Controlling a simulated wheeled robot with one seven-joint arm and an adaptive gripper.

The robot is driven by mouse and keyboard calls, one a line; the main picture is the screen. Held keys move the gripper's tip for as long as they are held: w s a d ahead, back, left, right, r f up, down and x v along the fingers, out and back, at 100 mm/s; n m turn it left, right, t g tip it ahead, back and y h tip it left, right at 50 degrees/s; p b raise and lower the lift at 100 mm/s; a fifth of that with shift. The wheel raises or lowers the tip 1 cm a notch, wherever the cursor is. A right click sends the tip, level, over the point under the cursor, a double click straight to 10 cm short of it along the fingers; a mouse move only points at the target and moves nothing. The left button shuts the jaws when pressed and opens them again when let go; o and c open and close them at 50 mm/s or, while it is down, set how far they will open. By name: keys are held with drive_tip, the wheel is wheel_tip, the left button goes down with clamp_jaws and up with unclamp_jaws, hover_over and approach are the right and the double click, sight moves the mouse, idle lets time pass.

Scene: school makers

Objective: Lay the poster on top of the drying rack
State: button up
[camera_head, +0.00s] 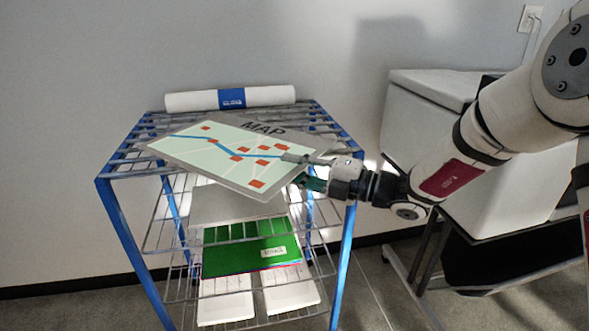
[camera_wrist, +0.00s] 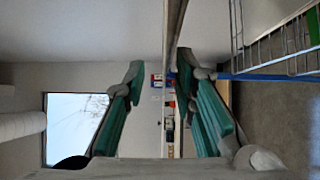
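The poster (camera_head: 220,159), a flat pale-green board marked MAP, lies over the top of the drying rack (camera_head: 107,187), turned at an angle with its front corner past the front edge. Whether all of it rests on the bars is hidden. My gripper (camera_head: 298,169) is at its right edge, one finger above and one below. In the wrist view my gripper (camera_wrist: 159,69) has its green fingers spread; the poster shows nearly edge-on (camera_wrist: 174,35) between them, close to the right finger, with a gap to the left finger.
A white roll with a blue band (camera_head: 232,98) lies along the rack's back edge. Lower shelves hold a green folder (camera_head: 235,257) and white paper stacks (camera_head: 225,304). A white cabinet-like machine (camera_head: 440,130) on a dark stand is at the right. The wall is close behind.

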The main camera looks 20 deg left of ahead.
drive_tip(key=s+d+p, duration=0.1)
drive_tip(key=d, duration=1.1)
drive_tip(key=shift+f+p, duration=0.15)
drive_tip(key=shift+p, duration=0.2)
drive_tip(key=s+d+r+n+g+h, duration=0.3)
drive_tip(key=s+n+h, duration=0.1)
drive_tip(key=s+n, duration=0.6)
drive_tip(key=s+d+r+n+g+h, duration=0.2)
drive_tip(key=s+d+n+h, duration=0.15)
drive_tip(key=s+n, duration=0.6)
drive_tip(key=s+d+f+n+t+h, duration=0.1)
drive_tip(key=s+d+n+h, duration=0.4)
drive_tip(key=d, duration=0.5)
drive_tip(key=s+d+n+t+h, duration=0.3)
drive_tip(key=s+d+n+h, duration=0.2)
drive_tip(key=s+d+n, duration=0.4)
drive_tip(key=s+n, duration=0.1)
drive_tip(key=n, duration=0.2)
drive_tip(key=shift+d+f+t+h, duration=0.35)
drive_tip(key=shift+t, duration=0.05)
